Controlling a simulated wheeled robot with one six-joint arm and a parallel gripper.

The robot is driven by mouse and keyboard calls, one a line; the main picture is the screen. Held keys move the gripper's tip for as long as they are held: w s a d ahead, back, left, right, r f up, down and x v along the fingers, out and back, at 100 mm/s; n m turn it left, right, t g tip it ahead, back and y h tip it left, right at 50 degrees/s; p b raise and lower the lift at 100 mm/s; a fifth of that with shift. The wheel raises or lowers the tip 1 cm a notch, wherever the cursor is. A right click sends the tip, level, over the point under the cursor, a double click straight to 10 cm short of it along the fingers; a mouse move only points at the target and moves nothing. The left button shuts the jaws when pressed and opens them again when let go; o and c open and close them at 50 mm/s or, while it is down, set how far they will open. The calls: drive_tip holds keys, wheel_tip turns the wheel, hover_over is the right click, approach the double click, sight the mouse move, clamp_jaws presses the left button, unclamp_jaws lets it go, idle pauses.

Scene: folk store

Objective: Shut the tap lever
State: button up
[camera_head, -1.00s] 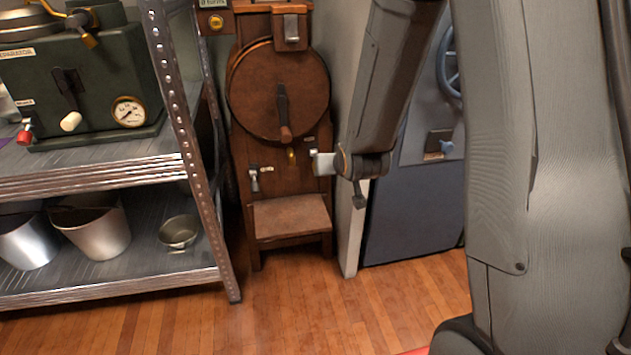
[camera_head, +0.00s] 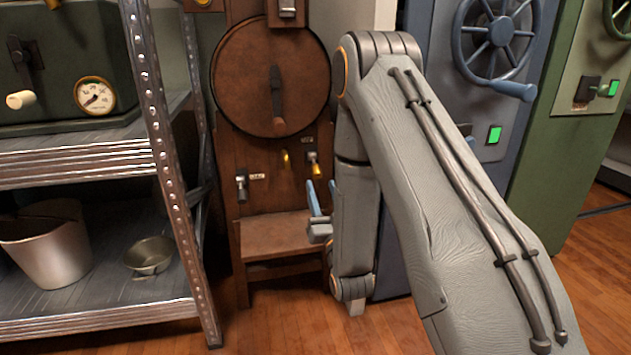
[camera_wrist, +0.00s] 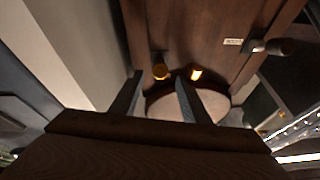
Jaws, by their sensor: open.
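A brown wooden machine stands upright with a round drum (camera_head: 270,78) on its front. I cannot tell for sure which is the tap lever. My gripper (camera_head: 322,190) is open and empty, just below the right lever, blue fingers pointing up. Contact is not visible.
A metal shelf (camera_head: 160,160) with a pail (camera_head: 50,250) and a small pan (camera_head: 149,257) stands at left. A wooden ledge (camera_head: 275,236) juts out below the levers. A blue cabinet with a handwheel (camera_head: 497,35) and a green cabinet (camera_head: 555,150) stand at right.

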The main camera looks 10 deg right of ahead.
sight(318, 176)
drive_tip(key=shift+b+x, duration=1.2)
drive_tip(key=shift+x, duration=2.65)
clamp_jaws()
